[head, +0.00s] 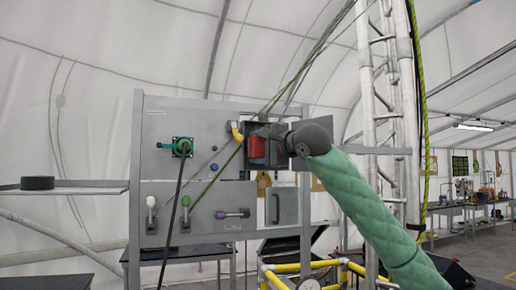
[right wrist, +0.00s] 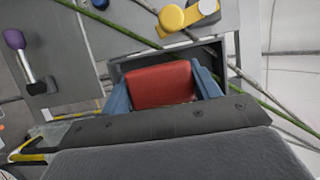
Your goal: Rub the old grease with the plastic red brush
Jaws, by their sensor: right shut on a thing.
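A red block-shaped thing, which looks like the back of the plastic red brush (right wrist: 163,84), sits between the two blue fingers of my right gripper (right wrist: 165,92). The fingers are shut on its sides. In the head view the red brush (head: 257,150) shows small in front of a dark open box (head: 266,137) in the grey panel. The wrist view also shows the red brush and fingers at the dark opening of this box (right wrist: 125,67). Bristles and any old grease are hidden from both views. My left gripper is not in view.
The grey panel (head: 160,125) carries a green connector (head: 182,147) with a black cable, a yellow handle (head: 236,131) and several levers. A green-striped rope (head: 290,85) crosses in front of the panel near the box.

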